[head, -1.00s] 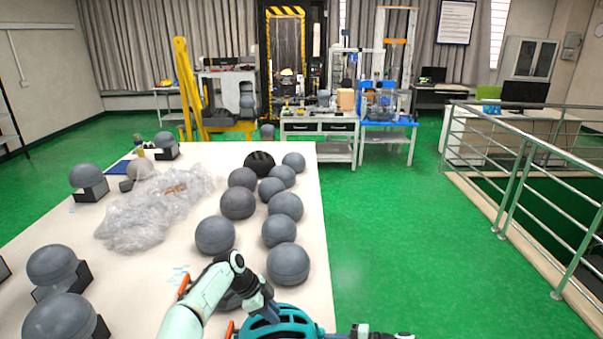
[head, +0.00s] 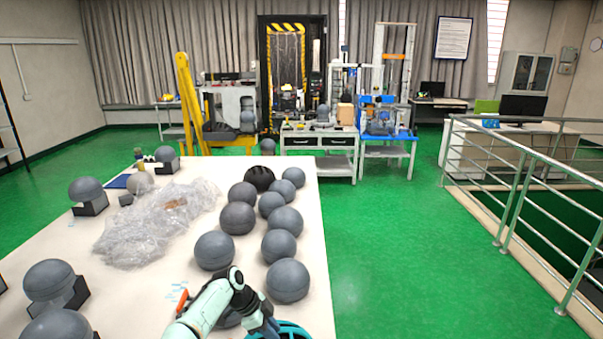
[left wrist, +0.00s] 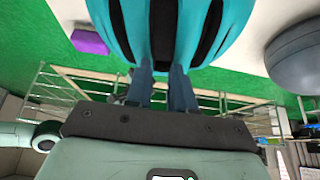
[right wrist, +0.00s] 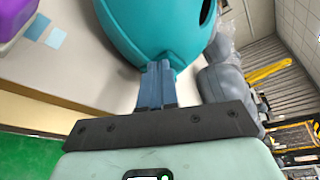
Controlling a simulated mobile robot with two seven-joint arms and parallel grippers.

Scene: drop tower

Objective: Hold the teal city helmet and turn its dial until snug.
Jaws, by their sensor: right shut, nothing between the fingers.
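The teal city helmet (head: 285,330) shows only its top at the bottom edge of the head view, by the table's right edge. In the left wrist view the teal shell with dark vents (left wrist: 125,30) fills the top. My left gripper (left wrist: 162,72) has its fingers a little apart with the helmet's edge between their tips. In the right wrist view the smooth side of the helmet (right wrist: 155,30) is just ahead of my right gripper (right wrist: 158,66). Its fingers are together and empty, with the tips at the shell's lower edge; I cannot tell whether they touch. I cannot make out the dial.
Several grey headforms (head: 278,246) stand on the white table (head: 150,300), near the helmet. Clear plastic wrap (head: 150,225) lies at the table's middle. A purple object (left wrist: 90,41) lies near the helmet. Green floor is open to the right, before a metal railing (head: 510,205).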

